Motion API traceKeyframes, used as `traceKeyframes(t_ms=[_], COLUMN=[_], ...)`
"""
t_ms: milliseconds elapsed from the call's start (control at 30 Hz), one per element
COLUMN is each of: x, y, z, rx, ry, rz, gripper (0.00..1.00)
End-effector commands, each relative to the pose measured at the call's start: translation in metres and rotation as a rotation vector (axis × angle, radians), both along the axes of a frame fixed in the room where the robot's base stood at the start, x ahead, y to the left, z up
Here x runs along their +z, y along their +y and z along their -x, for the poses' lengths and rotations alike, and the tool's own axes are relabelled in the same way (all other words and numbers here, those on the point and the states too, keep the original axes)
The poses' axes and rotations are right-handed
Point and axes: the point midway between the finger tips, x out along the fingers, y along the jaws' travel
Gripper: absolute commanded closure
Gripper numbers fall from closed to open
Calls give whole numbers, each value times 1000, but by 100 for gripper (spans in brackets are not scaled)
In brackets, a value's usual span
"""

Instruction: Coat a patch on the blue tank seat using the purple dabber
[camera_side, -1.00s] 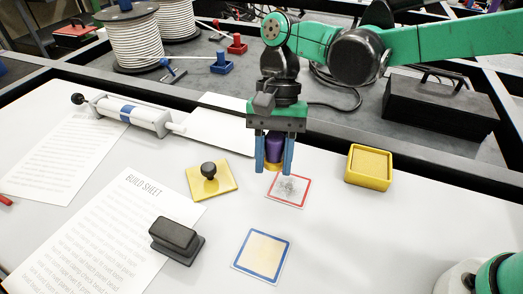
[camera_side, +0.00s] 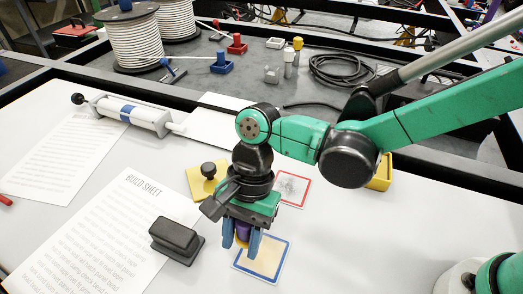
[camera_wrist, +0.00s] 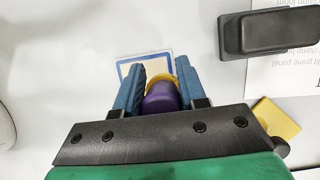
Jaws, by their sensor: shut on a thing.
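The blue tank seat is a pale beige square with a blue border (camera_side: 266,262) on the white table. It also shows in the wrist view (camera_wrist: 126,66), partly hidden by the jaws. My gripper (camera_side: 240,248) is shut on the purple dabber (camera_wrist: 162,98), one blue finger on each side. The dabber (camera_side: 243,231) has a yellow band or tip at its far end (camera_wrist: 183,80). In the side view the fingertips are over the seat's left part. I cannot tell whether the dabber touches the seat.
A red-bordered square (camera_side: 293,188) with a grey smudge lies behind my gripper. A yellow plate with a black knob (camera_side: 209,170) and a black block (camera_side: 177,238) lie to the left. A yellow box (camera_side: 381,173) is partly hidden by my arm.

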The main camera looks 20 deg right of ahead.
Motion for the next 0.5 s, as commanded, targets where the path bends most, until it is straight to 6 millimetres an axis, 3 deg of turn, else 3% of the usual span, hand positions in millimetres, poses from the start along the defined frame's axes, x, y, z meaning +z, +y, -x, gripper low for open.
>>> traceKeyframes(t_ms=[333,500], x=[-39,-36], y=[0,-12], z=[0,12], rx=[0,0], ry=[0,0], rz=[0,0], gripper=[100,100])
